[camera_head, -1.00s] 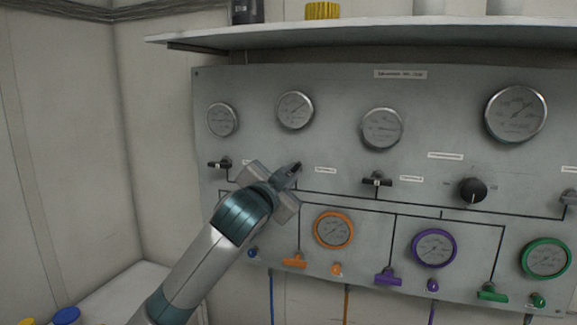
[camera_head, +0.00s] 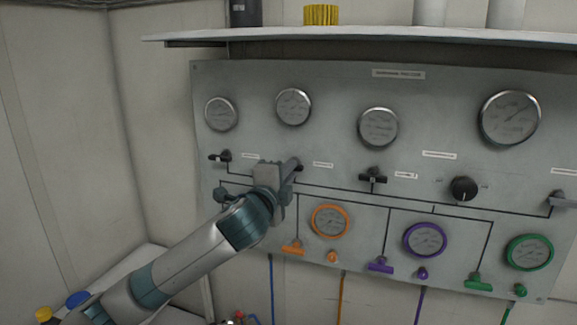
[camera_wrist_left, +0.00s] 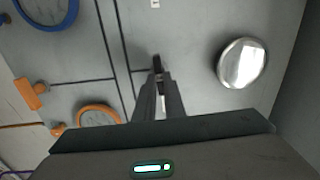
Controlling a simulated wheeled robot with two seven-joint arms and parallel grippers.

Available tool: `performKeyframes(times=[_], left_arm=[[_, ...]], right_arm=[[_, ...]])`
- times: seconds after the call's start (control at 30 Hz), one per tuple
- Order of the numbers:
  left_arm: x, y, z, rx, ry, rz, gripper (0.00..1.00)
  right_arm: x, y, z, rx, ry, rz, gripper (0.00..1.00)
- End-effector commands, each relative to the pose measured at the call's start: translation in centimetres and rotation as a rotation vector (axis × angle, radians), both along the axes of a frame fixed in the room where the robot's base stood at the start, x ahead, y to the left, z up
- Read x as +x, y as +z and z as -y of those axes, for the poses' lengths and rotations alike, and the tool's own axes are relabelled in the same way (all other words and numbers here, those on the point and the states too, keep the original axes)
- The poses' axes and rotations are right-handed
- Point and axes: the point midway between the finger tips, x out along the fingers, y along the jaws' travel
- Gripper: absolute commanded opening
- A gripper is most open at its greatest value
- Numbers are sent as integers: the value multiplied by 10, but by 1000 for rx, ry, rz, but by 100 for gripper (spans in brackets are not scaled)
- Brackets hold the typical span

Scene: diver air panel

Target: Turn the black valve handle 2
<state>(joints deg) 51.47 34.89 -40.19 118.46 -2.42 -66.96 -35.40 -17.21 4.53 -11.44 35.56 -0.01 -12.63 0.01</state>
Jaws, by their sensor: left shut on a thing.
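The black valve handle 2 (camera_head: 297,164) is the second black handle from the left on the grey panel. It is mostly hidden behind my left gripper (camera_head: 285,172). In the left wrist view the two fingers of my left gripper (camera_wrist_left: 160,98) are close together on the dark valve handle (camera_wrist_left: 157,64), which shows at their tips. The gripper is shut on it, at the panel face. How far the handle is turned cannot be told. My right gripper is not in view.
Other black valve handles sit left (camera_head: 219,157) and right (camera_head: 372,178) of it. Gauges line the panel above. Orange (camera_head: 293,248), purple (camera_head: 380,265) and green (camera_head: 479,282) handles sit below. A shelf (camera_head: 370,37) juts out above the panel.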

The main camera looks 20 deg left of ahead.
Motion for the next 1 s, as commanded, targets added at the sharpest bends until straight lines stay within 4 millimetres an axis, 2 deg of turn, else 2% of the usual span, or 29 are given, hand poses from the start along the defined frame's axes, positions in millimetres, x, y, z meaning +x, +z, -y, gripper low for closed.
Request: performKeyframes(times=[0.6, 0.63, 0.7, 1.0], left_arm=[[0, -2, 0, 63, 0, 1, 0], [0, -2, 0, 63, 0, 1, 14], [0, -1, 0, 62, 0, 1, 28], [0, -1, 0, 61, 0, 2, 28]], right_arm=[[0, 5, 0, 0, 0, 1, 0], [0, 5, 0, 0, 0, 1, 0], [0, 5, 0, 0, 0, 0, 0], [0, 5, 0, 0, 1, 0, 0]])
